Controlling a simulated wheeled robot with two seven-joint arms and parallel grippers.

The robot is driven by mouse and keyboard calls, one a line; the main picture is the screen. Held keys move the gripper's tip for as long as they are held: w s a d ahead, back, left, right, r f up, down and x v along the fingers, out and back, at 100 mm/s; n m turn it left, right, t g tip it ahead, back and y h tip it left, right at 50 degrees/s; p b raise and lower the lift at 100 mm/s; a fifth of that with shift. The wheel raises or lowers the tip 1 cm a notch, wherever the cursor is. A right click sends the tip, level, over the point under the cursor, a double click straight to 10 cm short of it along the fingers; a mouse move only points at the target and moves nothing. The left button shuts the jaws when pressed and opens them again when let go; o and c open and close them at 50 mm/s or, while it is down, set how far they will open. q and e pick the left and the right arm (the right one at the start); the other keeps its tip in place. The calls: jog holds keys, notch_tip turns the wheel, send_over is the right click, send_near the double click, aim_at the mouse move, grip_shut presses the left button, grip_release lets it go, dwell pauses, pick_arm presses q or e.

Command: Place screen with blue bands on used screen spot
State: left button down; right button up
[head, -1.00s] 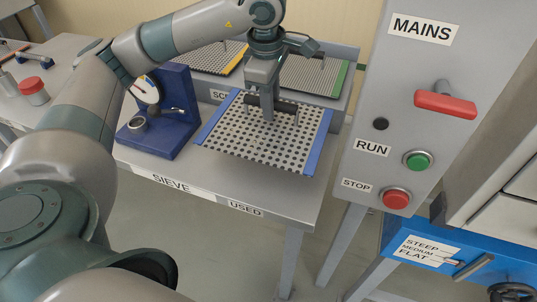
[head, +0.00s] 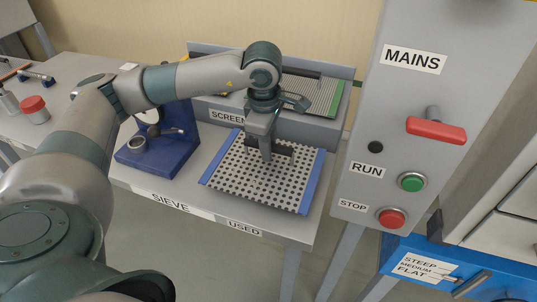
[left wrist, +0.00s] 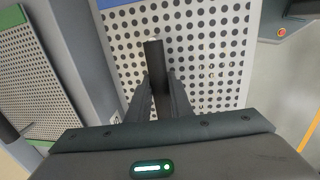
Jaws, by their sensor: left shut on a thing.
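The screen with blue bands (head: 243,178) is a perforated grey plate with a blue strip along two opposite edges and a dark bar handle on top. My left gripper (head: 266,155) is shut on that handle, with its fingers pointing down. In the left wrist view the fingers (left wrist: 160,95) close on the dark handle above the plate (left wrist: 206,55). The plate is over the front right of the table, behind the USED label (head: 244,227). I cannot tell whether it touches the tabletop. My right gripper is not in view.
A grey SCREENS rack (head: 235,118) stands behind, holding a green-banded screen (head: 308,98) and a largely hidden yellow-edged one. A blue sieve stand (head: 160,152) is left of the plate. The control panel (head: 398,130) rises close on the right.

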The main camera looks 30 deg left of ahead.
aim_at(266, 164)
pick_arm(q)
notch_tip(266, 164, down, 2)
jog(key=shift+f, duration=0.55)
jog(key=c, duration=1.8)
grip_release()
jog(key=shift+o, duration=1.1)
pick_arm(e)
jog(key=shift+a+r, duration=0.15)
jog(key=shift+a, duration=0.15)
pick_arm(q)
jog(key=shift+r, duration=0.1)
